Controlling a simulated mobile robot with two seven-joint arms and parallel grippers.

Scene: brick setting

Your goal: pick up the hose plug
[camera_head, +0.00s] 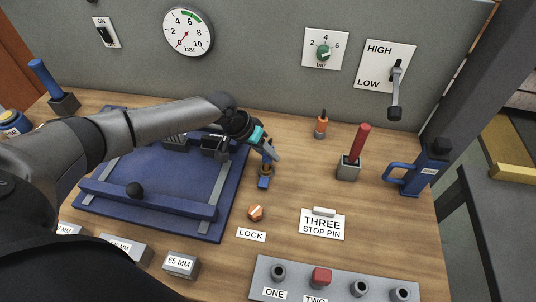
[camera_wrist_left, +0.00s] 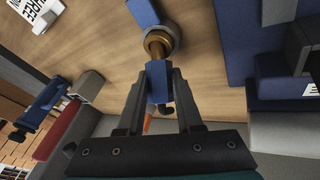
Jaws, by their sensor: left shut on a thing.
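The hose plug (camera_wrist_left: 158,82) shows in the left wrist view as a blue faceted body with a brass part beyond it. My left gripper (camera_wrist_left: 158,88) is shut on the blue body, one finger on each side. The brass end meets a grey ring (camera_wrist_left: 162,40) on the wooden bench; I cannot tell whether it still sits inside. In the head view my left gripper (camera_head: 269,157) points down just right of the blue tray-like fixture, with a small brass and blue piece (camera_head: 264,181) below its fingertips. My right gripper is not in view.
The blue fixture (camera_head: 160,195) lies left of the gripper. Bare bench lies between.

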